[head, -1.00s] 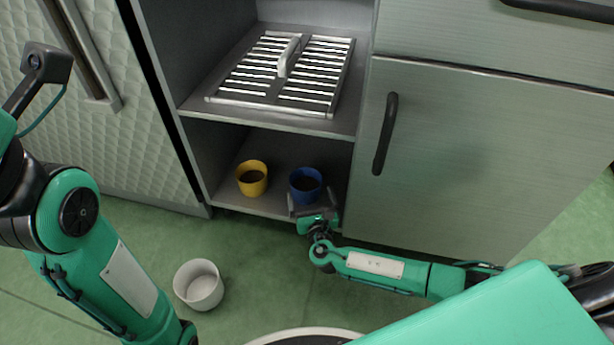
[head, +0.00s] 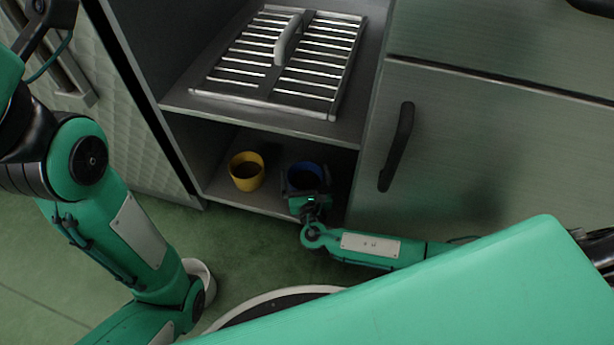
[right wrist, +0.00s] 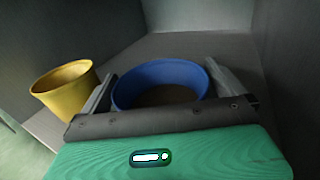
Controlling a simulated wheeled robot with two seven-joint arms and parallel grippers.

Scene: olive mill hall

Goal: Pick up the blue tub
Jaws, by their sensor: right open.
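The blue tub (head: 306,172) stands upright on the bottom shelf of the open cabinet bay; it also shows in the right wrist view (right wrist: 160,72). My right gripper (head: 305,184) is open at the tub. In the right wrist view its two fingers (right wrist: 160,88) lie on either side of the blue tub, the left one between it and the yellow tub. I cannot tell whether they touch it. The tub's near lower side is hidden by the gripper. My left arm comes in at the left of the head view; its gripper is out of the picture.
A yellow tub (head: 246,172) stands on the same shelf, left of the blue one. The upper shelf (head: 250,118) above holds a slatted metal rack (head: 318,65). A closed door with a dark handle (head: 397,147) is at right. A white tub (head: 203,274) is on the floor, partly behind my left arm.

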